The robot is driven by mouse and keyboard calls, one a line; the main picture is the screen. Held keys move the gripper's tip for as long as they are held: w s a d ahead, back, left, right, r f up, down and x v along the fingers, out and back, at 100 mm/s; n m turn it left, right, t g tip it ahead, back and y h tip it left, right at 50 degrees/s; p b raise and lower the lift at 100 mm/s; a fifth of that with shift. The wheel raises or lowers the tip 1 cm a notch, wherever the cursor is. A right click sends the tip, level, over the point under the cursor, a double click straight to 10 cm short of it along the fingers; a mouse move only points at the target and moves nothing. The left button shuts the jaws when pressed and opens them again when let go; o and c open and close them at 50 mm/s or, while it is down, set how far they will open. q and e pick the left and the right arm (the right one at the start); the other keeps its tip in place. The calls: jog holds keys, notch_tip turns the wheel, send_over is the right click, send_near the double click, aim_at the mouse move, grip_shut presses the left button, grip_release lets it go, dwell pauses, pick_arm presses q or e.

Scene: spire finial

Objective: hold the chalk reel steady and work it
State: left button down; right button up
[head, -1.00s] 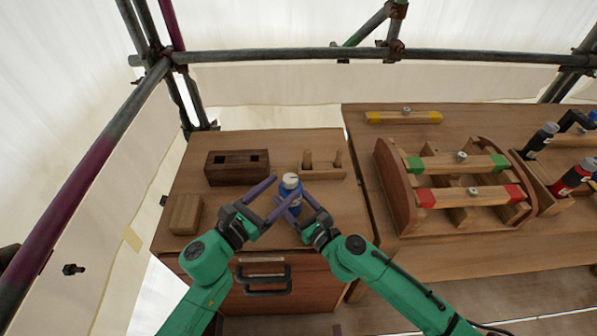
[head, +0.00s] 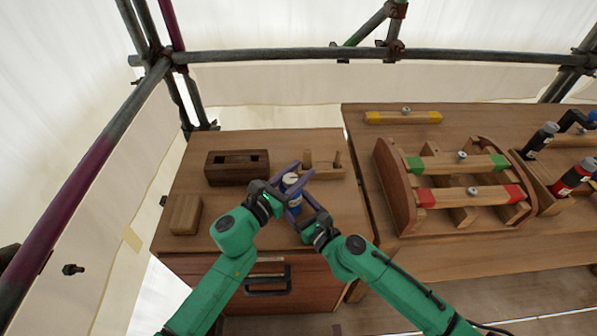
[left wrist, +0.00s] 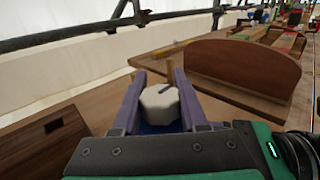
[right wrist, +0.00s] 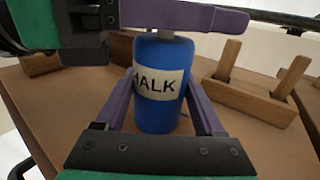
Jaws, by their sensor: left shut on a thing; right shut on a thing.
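The chalk reel is a blue bottle-like body (right wrist: 160,95) with a white label reading "HALK" in the right wrist view. It stands upright on the small left bench in the head view (head: 296,205). Its white top (left wrist: 160,103) shows in the left wrist view with a dark mark on it. My left gripper (head: 297,175) is shut on the white top; its purple fingers lie on both sides of it. My right gripper (right wrist: 165,105) is shut on the blue body, lower down. The reel's underside is hidden.
A dark block with two holes (head: 237,167) and a two-peg wooden rack (head: 325,171) stand behind the reel. A small wooden block (head: 185,214) is at left. A curved wooden frame with coloured bars (head: 398,190) stands on the right bench.

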pick_arm(q)
jog(key=shift+h, duration=0.3)
jog(key=shift+s+d+f+m+g+h, duration=0.15)
jog(key=shift+s+m+g+h, duration=0.5)
jog(key=shift+m+g, duration=1.9)
jog(key=shift+s+d+r+m+g+h, duration=0.15)
jog(key=shift+s+m+g+h, duration=0.25)
jog(key=shift+m+g+h, duration=2)
jog(key=shift+s+d+f+m+g+y, duration=0.2)
jog(key=shift+s+m+g+y, duration=0.8)
jog(key=shift+g, duration=3.05)
jog(key=shift+w+r+m+h, duration=0.15)
jog(key=shift+w+m+h, duration=0.2)
jog(key=shift+w+m, duration=0.1)
jog(key=shift+c, duration=2.2)
grip_release()
jog(key=shift+r, duration=0.1)
